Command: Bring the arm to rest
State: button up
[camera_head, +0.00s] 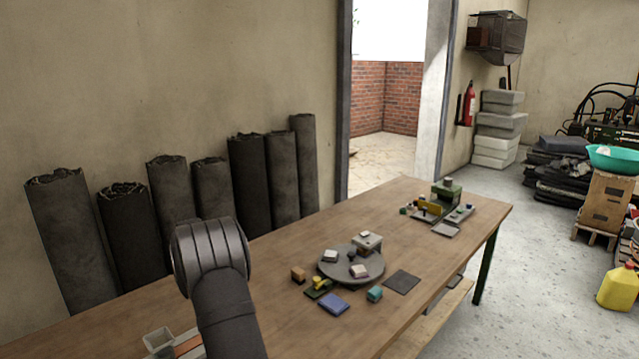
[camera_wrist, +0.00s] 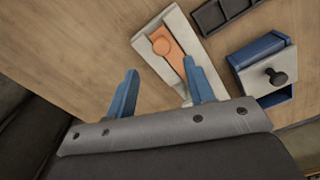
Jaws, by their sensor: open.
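My gripper (camera_wrist: 160,68) shows in the wrist view with its two blue fingers spread apart and nothing between them. It is above the wooden table (camera_wrist: 80,40). A pale tray (camera_wrist: 148,53) with an orange piece and round orange knob (camera_wrist: 161,46) lies just beyond the fingers. The right finger overlaps the tray in the picture; I cannot tell whether they touch. In the head view my arm rises from the bottom edge over the near part of the table (camera_head: 290,325), and the fingers are hidden there.
A blue box (camera_wrist: 258,50) with a dark-knobbed drawer and a dark compartment tray (camera_wrist: 222,14) lie nearby. A round grey plate (camera_head: 345,270) holds small blocks. A green-topped box (camera_head: 446,192) stands at the far end. Dark rolls (camera_head: 248,180) lean against the wall.

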jog(key=f, duration=0.8)
jog(key=shift+s+a+f, duration=0.1)
jog(key=shift+s+a, duration=0.1)
jog(key=shift+a, duration=0.1)
jog(key=s+a, duration=0.5)
notch_tip(320, 180, up, 18)
jog(key=s+d+m+t+y, duration=0.2)
jog(key=s+m, duration=0.5)
jog(key=m, duration=0.2)
jog(key=shift+d+r+m, duration=0.35)
jog(key=shift+r+m, duration=0.05)
jog(key=shift+o, duration=0.4)
